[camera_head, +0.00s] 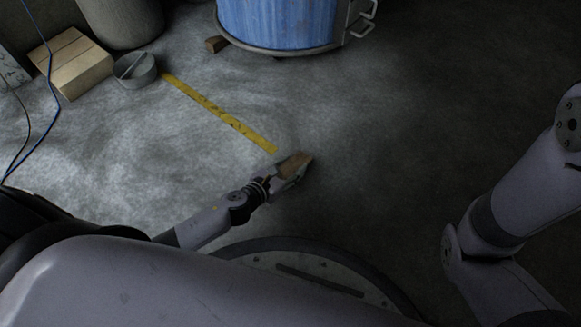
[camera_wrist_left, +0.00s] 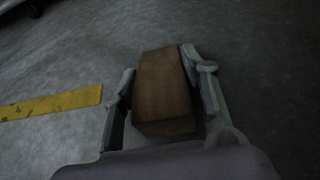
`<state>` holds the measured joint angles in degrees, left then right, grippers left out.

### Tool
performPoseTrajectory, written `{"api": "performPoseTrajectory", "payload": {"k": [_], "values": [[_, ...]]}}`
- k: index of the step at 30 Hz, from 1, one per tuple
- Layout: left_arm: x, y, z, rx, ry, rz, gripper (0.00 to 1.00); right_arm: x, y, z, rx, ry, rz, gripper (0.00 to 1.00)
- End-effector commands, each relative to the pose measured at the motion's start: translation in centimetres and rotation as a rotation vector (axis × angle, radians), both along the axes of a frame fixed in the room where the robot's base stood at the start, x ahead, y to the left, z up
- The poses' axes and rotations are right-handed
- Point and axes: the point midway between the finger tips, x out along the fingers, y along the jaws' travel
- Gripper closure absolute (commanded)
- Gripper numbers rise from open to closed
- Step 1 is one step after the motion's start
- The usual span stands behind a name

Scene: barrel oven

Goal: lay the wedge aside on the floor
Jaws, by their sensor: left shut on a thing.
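A brown wooden wedge (camera_wrist_left: 163,92) sits between the two fingers of my left gripper (camera_wrist_left: 165,75) in the left wrist view. The gripper is shut on it, with a finger along each side. In the head view my left gripper (camera_head: 290,172) holds the wedge (camera_head: 295,162) low over the grey floor (camera_head: 340,120), just past the near end of a yellow line. I cannot tell whether the wedge touches the floor. My right gripper is not in view; only part of my right arm shows at the right.
A blue barrel (camera_head: 278,22) with metal handles stands at the back. Another small brown block (camera_head: 216,44) lies at its left foot. A grey round dish (camera_head: 136,70) and a wooden box (camera_head: 72,62) are at the back left. The floor right of my left gripper is clear.

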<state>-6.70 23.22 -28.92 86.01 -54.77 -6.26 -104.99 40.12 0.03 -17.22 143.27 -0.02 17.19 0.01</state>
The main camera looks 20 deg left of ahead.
Motion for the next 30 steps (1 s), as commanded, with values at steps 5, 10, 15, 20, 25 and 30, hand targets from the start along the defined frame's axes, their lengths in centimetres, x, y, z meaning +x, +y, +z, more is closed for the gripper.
{"api": "performPoseTrajectory", "payload": {"k": [5, 10, 15, 20, 25, 30], "values": [[0.0, 0.0, -0.3, 0.001, 0.000, 0.000, 0.54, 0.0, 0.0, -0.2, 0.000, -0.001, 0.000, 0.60], [0.0, 0.0, -0.3, 0.000, 0.000, 0.000, 0.42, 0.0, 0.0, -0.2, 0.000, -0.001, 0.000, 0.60], [0.0, 0.0, -0.3, 0.000, 0.001, 0.000, 0.39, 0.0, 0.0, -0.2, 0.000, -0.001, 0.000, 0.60], [0.0, 0.0, -0.2, 0.000, 0.001, 0.000, 0.39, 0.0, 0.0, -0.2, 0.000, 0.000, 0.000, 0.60], [-0.9, 0.3, 0.4, 0.000, 0.004, 0.000, 0.39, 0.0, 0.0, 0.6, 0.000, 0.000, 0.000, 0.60], [-3.9, 1.3, 1.8, -0.001, 0.007, 0.002, 0.39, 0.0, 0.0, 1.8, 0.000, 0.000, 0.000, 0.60]]}}
